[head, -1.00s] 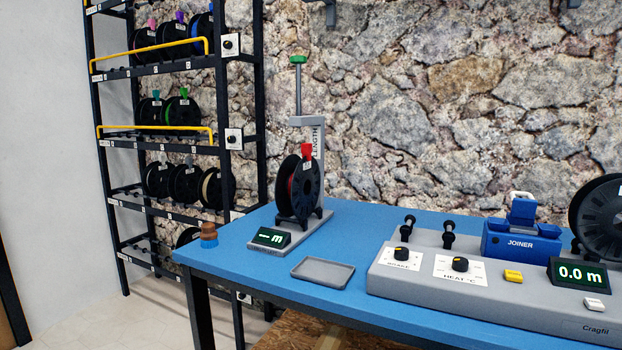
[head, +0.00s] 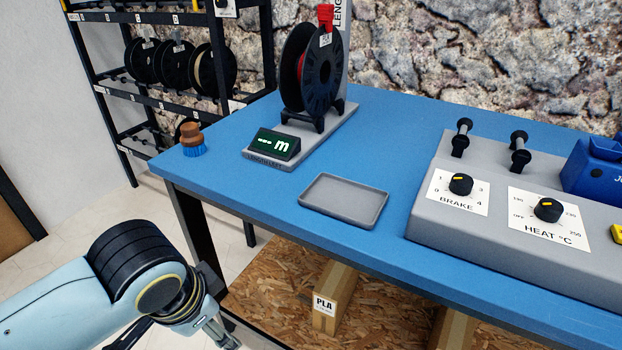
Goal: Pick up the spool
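A black spool (head: 313,70) with some red filament and a red clip (head: 325,17) on top stands upright in the cradle of the grey length stand (head: 338,125) on the blue table. My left arm comes in at the lower left. Only part of my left gripper (head: 222,338) shows at the bottom edge, below the table top and well away from the spool; its fingertips are cut off. My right gripper is out of view.
A dark display (head: 273,144) sits at the front of the stand. An empty grey tray (head: 343,200) lies nearer the table's front edge. A grey machine (head: 500,220) fills the right. More spools hang on the rack (head: 165,100).

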